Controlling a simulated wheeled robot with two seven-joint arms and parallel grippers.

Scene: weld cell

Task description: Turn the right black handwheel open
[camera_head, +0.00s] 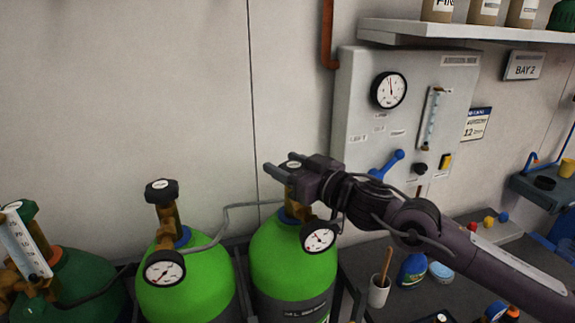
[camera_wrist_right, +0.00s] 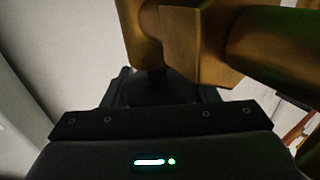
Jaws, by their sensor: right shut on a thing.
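The right black handwheel (camera_head: 292,164) sits on top of the brass valve of the right bright green cylinder (camera_head: 290,262). Only part of its top shows between my fingers. My right gripper (camera_head: 281,162) comes in from the right and is shut on this handwheel, one finger on each side. The right wrist view shows the brass valve body (camera_wrist_right: 195,45) close in front of the gripper's dark palm; the wheel is hard to make out there. Another black handwheel (camera_head: 161,191) stands free on the left bright green cylinder (camera_head: 186,284). My left gripper is not in view.
A pressure gauge (camera_head: 319,237) sits just below my right gripper. A grey wall panel (camera_head: 362,110) with a blue lever (camera_head: 386,165) stands behind my arm. A bench with a cup (camera_head: 378,291) and bottles lies below my arm. The wall at left is bare.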

